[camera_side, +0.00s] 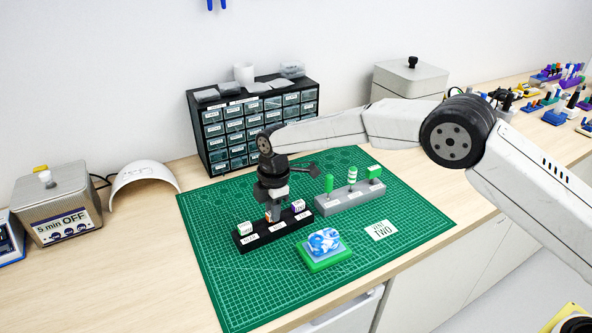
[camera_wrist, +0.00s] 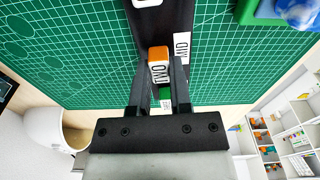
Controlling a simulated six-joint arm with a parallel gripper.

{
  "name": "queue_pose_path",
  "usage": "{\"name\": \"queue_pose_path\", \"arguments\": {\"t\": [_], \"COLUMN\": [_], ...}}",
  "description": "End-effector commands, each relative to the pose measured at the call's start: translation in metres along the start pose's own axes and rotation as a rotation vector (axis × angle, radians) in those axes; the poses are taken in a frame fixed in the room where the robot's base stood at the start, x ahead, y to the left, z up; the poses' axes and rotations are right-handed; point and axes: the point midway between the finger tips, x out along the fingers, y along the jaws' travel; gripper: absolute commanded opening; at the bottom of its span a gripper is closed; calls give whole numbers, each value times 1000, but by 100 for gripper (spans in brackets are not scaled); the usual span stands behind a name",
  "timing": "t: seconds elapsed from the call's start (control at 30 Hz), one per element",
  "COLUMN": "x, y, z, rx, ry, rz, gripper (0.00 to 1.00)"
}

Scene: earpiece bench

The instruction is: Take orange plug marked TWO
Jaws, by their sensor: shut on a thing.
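The orange plug marked TWO (camera_wrist: 159,58) is between my gripper's fingers in the wrist view, its label facing the camera. My gripper (camera_wrist: 160,80) is shut on it. In the side view my gripper (camera_side: 272,215) points down over the middle of the black rack (camera_side: 273,234), and the fingers mostly hide the plug. I cannot tell whether the plug is still seated in the rack. A label reading MID (camera_wrist: 182,48) lies beside it. White-labelled plugs stand at the rack's left end (camera_side: 245,228) and right end (camera_side: 298,206).
A grey rack (camera_side: 347,200) with green and striped pieces stands behind right. A blue-and-white earpiece block (camera_side: 323,241) sits on a green base in front. A card reading VENT TWO (camera_side: 381,230) lies on the green mat (camera_side: 215,290). A drawer cabinet (camera_side: 230,134) stands behind.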

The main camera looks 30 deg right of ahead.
Motion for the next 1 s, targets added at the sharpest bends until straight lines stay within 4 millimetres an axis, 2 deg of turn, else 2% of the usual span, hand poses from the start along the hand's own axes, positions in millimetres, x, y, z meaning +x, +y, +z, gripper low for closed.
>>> {"name": "queue_pose_path", "arguments": {"t": [1.0], "x": [-18], "y": [0], "z": [-1], "rx": [0], "ry": [0], "rz": [0], "gripper": [0]}}
